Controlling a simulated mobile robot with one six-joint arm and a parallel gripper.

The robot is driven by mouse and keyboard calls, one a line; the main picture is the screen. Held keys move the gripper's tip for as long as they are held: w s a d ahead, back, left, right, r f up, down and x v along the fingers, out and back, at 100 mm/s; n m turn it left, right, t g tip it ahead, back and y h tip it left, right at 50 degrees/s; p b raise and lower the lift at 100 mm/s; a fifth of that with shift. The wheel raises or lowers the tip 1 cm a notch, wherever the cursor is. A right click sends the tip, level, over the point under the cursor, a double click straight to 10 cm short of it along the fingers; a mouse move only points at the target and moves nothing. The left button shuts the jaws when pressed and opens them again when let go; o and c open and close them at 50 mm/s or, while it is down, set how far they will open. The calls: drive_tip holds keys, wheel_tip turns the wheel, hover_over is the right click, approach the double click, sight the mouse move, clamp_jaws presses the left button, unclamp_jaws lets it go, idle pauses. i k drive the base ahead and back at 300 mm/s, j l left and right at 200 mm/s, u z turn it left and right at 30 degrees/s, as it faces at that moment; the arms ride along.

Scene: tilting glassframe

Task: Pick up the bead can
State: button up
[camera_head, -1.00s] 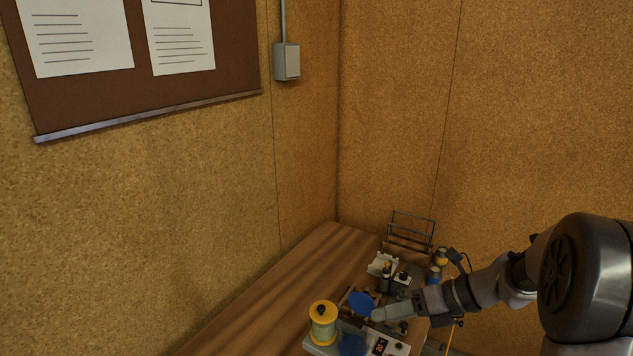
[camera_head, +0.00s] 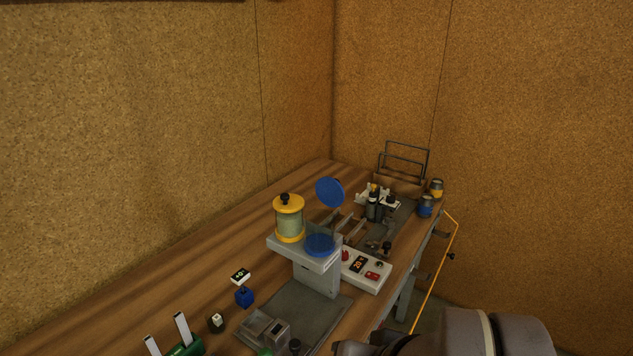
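A yellow-capped clear can (camera_head: 289,219) with pale contents and a black knob on its lid stands upright on a grey raised platform (camera_head: 291,249). Two small cans stand at the far right end of the bench: a blue-and-grey one (camera_head: 425,206) and a yellow-and-grey one (camera_head: 437,188). No readable label shows which is the bead can. Parts of my arm show at the bottom right edge. My gripper is out of view, and nothing I can see is held.
A blue disc (camera_head: 329,192) stands tilted above another blue disc (camera_head: 319,245) on the platform. A control box (camera_head: 365,271) is to the right. A wire rack (camera_head: 404,161) stands at the back. The wooden bench (camera_head: 190,270) is clear at left.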

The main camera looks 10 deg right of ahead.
sight(425, 204)
drive_tip(key=i+l+u, duration=0.2)
drive_tip(key=l+u, duration=0.3)
drive_tip(key=l, duration=0.25)
drive_tip(key=i+l+u, duration=0.1)
drive_tip(key=l+u, duration=0.4)
drive_tip(key=l, duration=0.2)
drive_tip(key=k+l+u, duration=0.1)
drive_tip(key=l+u, duration=0.35)
drive_tip(key=l, duration=0.35)
drive_tip(key=k+l+u, duration=0.2)
drive_tip(key=l+u, duration=0.3)
drive_tip(key=l, duration=0.25)
drive_tip(key=i+l+u, duration=0.25)
drive_tip(key=l+u, duration=0.25)
drive_tip(key=l, duration=0.15)
drive_tip(key=k+z, duration=0.1)
drive_tip(key=z, duration=0.9)
drive_tip(key=k+l+z, duration=0.1)
drive_tip(key=z, duration=0.4)
drive_tip(key=l+z, duration=0.15)
drive_tip(key=z, duration=0.35)
drive_tip(key=u, duration=0.4)
drive_tip(key=j+u, duration=0.1)
drive_tip(key=u, duration=0.3)
drive_tip(key=j+u, duration=0.1)
drive_tip(key=u, duration=0.7)
drive_tip(key=j+u, duration=0.1)
drive_tip(key=u, duration=0.3)
drive_tip(key=z, duration=2.2)
